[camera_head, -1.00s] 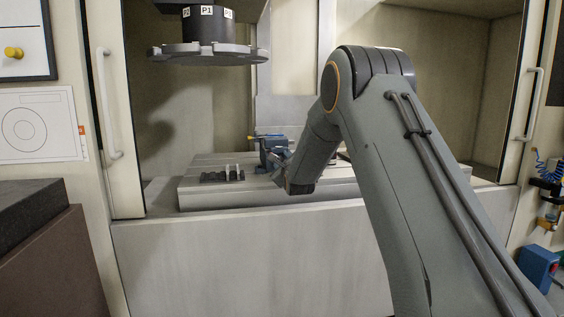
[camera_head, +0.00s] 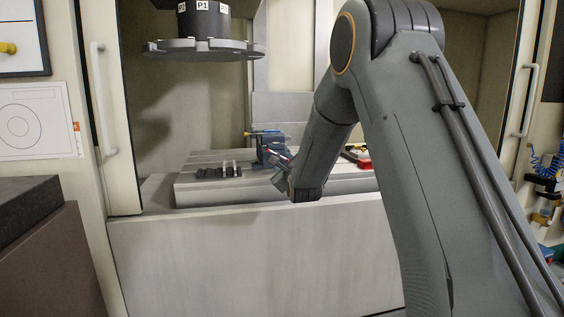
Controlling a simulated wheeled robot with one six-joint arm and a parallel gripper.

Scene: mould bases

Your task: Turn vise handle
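A blue vise (camera_head: 266,143) stands on the pale machine table (camera_head: 205,192) inside the open machine. Its handle cannot be made out clearly; it may be hidden by my gripper. My gripper (camera_head: 276,163) is small in view at the end of my arm, at the vise's front right side. It overlaps the vise in the picture, and I cannot tell whether it touches it. Its fingertips are too small and partly hidden to show whether they are open or shut.
Dark blocks with light upright pins (camera_head: 218,171) sit left of the vise on the table. A red item (camera_head: 358,157) lies right of my forearm. A round tool carousel (camera_head: 205,47) hangs above. Door handles (camera_head: 104,100) flank the opening.

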